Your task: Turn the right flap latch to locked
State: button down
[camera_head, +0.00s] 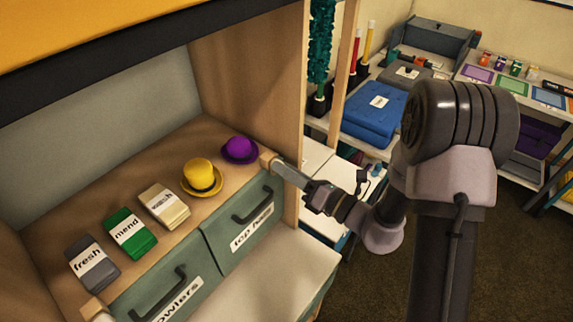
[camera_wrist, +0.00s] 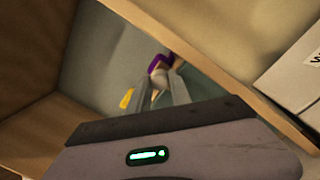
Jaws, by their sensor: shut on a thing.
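I cannot tell the latch's exact angle. A second pale block, the left latch (camera_head: 95,308), shows at the shelf's left front corner.
A purple hat (camera_head: 239,150) stands just behind the latch, and a yellow hat (camera_head: 202,177) is to its left. Grey, green and beige labelled packs (camera_head: 130,234) lie further left. Two green drawers (camera_head: 243,225) with dark handles are below. A wooden post (camera_head: 291,208) stands close to my fingers.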

dwell(0.4)
jog(key=c, duration=1.2)
grip_release()
jog(key=p+v, duration=0.1)
jog(key=v, duration=1.6)
jog(key=shift+s+d, duration=0.15)
jog(key=shift+s, duration=0.05)
